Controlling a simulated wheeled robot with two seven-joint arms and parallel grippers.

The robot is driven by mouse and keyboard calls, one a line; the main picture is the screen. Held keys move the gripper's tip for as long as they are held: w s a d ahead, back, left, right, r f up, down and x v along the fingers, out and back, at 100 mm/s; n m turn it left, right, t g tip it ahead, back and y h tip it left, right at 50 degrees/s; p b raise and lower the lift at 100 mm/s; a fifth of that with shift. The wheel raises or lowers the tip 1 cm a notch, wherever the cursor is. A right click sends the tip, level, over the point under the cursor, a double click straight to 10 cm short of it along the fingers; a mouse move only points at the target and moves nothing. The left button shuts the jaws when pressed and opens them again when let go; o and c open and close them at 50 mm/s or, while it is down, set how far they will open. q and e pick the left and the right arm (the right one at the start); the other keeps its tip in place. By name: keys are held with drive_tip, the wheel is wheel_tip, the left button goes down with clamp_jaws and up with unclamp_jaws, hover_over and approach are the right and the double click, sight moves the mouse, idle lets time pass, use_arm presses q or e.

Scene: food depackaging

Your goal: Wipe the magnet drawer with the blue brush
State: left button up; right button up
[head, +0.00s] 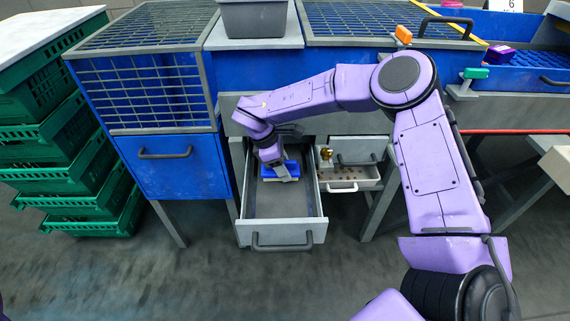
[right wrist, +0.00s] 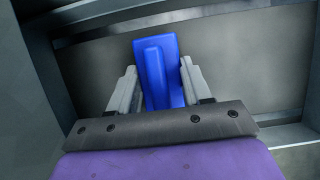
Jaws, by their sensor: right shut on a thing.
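The magnet drawer (head: 280,230) is pulled open below the blue machine, with a grey handle on its front. The blue brush (head: 291,166) is inside the drawer, toward its back. My right gripper (head: 284,173) reaches down into the drawer and is shut on the brush. In the right wrist view, the blue brush (right wrist: 157,75) stands between the two grey fingers of my right gripper (right wrist: 157,88), over the drawer's grey floor (right wrist: 220,60). I cannot tell if the bristles touch the floor. My left gripper is not in view.
A second, shallower drawer (head: 347,186) with a brass-coloured part stands open just right of the first. Stacked green crates (head: 60,180) stand at the left. A grey bin (head: 253,18) sits on top of the machine. The floor in front is clear.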

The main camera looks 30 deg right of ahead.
drive_tip(key=shift+w+a+f, duration=0.1)
drive_tip(key=shift+w+a, duration=0.15)
drive_tip(key=shift+a, duration=0.1)
drive_tip(key=shift+w+d, duration=0.35)
drive_tip(key=shift+w, duration=0.2)
drive_tip(key=shift+w+d, duration=0.35)
drive_tip(key=shift+w, duration=0.2)
drive_tip(key=shift+w+d+r, duration=0.25)
drive_tip(key=shift+r, duration=0.35)
drive_tip(key=shift+w+a+r+b, duration=0.15)
drive_tip(key=shift+a+r+b, duration=0.05)
drive_tip(key=shift+a+b, duration=0.15)
drive_tip(key=shift+a, duration=0.25)
drive_tip(key=shift+s+a+f+b, duration=0.55)
drive_tip(key=shift+a+f+b, duration=0.2)
drive_tip(key=shift+a, duration=0.1)
drive_tip(key=shift+s+r, duration=0.1)
drive_tip(key=shift+s, duration=0.45)
drive_tip(key=shift+a, duration=0.15)
